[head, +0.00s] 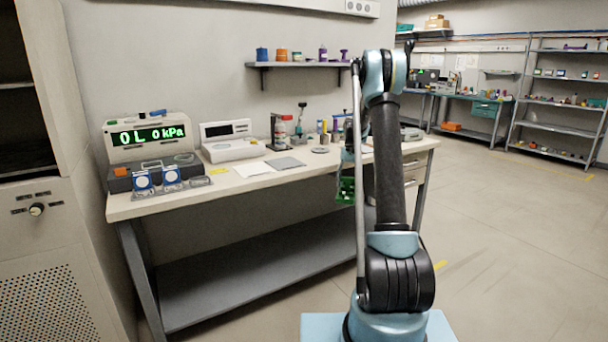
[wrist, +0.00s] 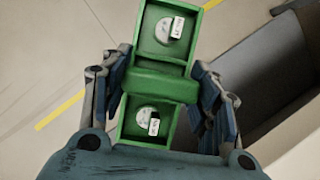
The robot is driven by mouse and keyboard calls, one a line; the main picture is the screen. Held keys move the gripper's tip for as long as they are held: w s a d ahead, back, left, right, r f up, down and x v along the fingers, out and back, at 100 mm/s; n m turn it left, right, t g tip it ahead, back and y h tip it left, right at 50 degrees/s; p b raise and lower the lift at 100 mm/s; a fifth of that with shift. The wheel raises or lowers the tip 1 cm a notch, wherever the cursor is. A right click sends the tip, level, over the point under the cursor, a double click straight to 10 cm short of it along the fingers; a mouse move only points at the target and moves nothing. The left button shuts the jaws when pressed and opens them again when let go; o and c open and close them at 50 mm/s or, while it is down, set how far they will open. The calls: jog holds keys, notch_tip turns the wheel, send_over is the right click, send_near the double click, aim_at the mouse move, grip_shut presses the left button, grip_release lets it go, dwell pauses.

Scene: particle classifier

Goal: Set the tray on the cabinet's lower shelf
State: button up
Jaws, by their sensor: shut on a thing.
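The green tray (wrist: 160,85) is held between the two fingers of my gripper (wrist: 159,72) in the wrist view. It has two compartments with a raised bar between them, and each compartment holds a round pale item with a white label. In the head view the tray (head: 345,190) hangs in front of the bench edge, partly hidden by my arm. My gripper (head: 347,160) is mostly hidden there. The cabinet (head: 62,90) stands at the far left, cut off by the frame. Its open dark bay shows an upper shelf (head: 15,86) and a lower shelf (head: 28,174).
A workbench (head: 240,185) with a pressure display (head: 147,135), a white instrument (head: 230,142) and small tools lies between the tray and the cabinet. A wall shelf (head: 298,65) hangs above it. A grey rack (head: 560,95) stands at the far right. The floor (head: 500,220) at right is clear.

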jog(key=s+f+n, duration=0.1)
jog(key=s+f, duration=0.3)
jog(key=f, duration=0.4)
jog(key=s+f+n+h, duration=0.1)
jog(key=s+f, duration=0.3)
jog(key=f, duration=0.5)
jog(key=shift+s+f+n, duration=0.15)
jog(key=shift+s+n, duration=0.2)
jog(key=shift+n, duration=0.15)
